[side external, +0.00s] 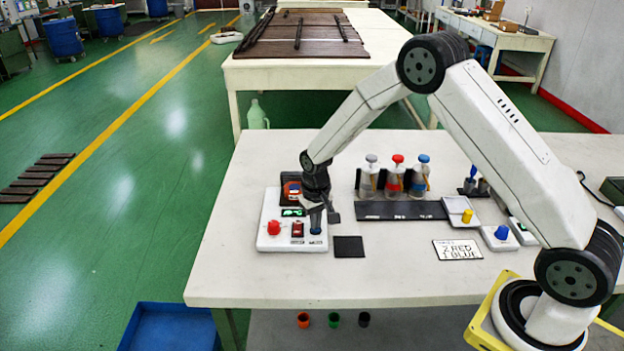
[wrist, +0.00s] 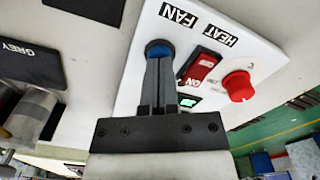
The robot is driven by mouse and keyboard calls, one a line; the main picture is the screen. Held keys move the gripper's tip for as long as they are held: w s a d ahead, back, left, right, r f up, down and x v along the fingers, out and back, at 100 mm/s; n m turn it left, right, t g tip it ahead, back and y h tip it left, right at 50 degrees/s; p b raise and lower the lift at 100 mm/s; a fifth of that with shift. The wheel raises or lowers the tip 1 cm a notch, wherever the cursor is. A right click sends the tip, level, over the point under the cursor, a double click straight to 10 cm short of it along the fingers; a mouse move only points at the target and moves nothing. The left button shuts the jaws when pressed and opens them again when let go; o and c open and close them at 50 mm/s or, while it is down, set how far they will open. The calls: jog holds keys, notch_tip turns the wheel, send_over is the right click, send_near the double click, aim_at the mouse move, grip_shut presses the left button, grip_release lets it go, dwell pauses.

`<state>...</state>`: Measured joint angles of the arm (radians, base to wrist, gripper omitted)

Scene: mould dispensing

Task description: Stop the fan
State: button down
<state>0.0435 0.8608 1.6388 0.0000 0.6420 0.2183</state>
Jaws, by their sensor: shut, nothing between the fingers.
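The white control box (side external: 268,243) stands at the left of the table. In the wrist view its panel (wrist: 215,50) carries a round blue button (wrist: 159,47) beside the FAN label (wrist: 178,15). My gripper (wrist: 160,64) is shut and empty, with its fingertips right at the blue button and covering part of it. I cannot tell whether the button is pressed in. In the side view my gripper (side external: 316,224) points down at the box's right side. A red rocker switch (wrist: 200,67) marked ON and a red knob (wrist: 238,86) sit beside it, near the HEAT label (wrist: 220,35).
Bottles with white (side external: 370,165), red (side external: 396,172) and blue (side external: 421,172) caps stand behind a dark strip (side external: 400,211). A black square (side external: 348,247) lies right of the box. A written card (side external: 458,250) lies further right. The table's front is clear.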

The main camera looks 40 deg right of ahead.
notch_tip(320, 180, up, 12)
jog(key=shift+f, duration=0.25)
dwell(1.5)
dwell(0.6)
jog(key=s+a+n+t, duration=0.2)
jog(key=s+n, duration=0.1)
jog(key=s, duration=1.7)
jog(key=shift+s+r+t, duration=0.3)
jog(key=shift+r, duration=0.1)
